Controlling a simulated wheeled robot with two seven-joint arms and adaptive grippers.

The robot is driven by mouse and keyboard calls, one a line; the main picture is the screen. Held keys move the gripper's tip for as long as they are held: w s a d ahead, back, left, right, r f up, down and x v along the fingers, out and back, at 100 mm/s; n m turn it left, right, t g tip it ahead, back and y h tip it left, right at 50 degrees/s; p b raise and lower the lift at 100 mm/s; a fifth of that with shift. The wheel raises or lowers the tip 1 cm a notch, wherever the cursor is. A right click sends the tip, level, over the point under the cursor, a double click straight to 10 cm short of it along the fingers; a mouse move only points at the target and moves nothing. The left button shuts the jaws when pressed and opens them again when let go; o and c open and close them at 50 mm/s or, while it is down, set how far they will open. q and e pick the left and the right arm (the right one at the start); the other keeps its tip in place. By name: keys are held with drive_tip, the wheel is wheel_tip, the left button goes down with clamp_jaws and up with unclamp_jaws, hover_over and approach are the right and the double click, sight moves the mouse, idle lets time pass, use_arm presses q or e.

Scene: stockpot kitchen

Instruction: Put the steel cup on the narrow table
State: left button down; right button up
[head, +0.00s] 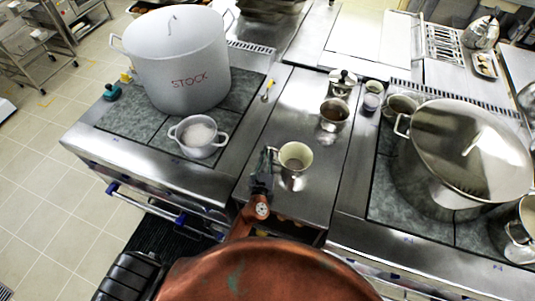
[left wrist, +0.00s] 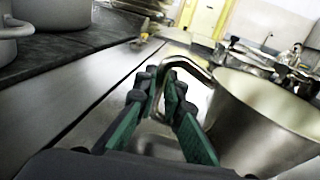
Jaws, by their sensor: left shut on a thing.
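The steel cup (head: 295,158) is at the front part of the narrow steel table (head: 262,190) between the two stoves, upright with its pale inside showing. In the left wrist view the cup (left wrist: 262,125) fills the right side, and its curved handle points toward my gripper. My left gripper (head: 267,163) is left of the cup, shut on the handle; its green-padded fingers (left wrist: 172,92) lie on both sides of the handle. I cannot tell whether the cup's base touches the table top. My right gripper is not in view.
A large stockpot (head: 180,70) and a small white pot (head: 198,137) stand on the left stove. A lidded pot (head: 465,150) is on the right stove. A small pot (head: 334,114) and jars (head: 371,101) stand behind the cup. The table beside the cup is clear.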

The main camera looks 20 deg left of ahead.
use_arm(q)
drive_tip(key=shift+f, duration=0.1)
drive_tip(key=c, duration=2)
unclamp_jaws()
drive_tip(key=shift+c, duration=0.2)
drive_tip(key=shift+r, duration=0.2)
drive_tip(key=s, duration=0.4)
drive_tip(key=s+d, duration=0.1)
drive_tip(key=s, duration=0.3)
drive_tip(key=s+d, duration=0.1)
drive_tip(key=s, duration=0.3)
drive_tip(key=shift+b, duration=0.4)
drive_tip(key=shift+w, duration=0.1)
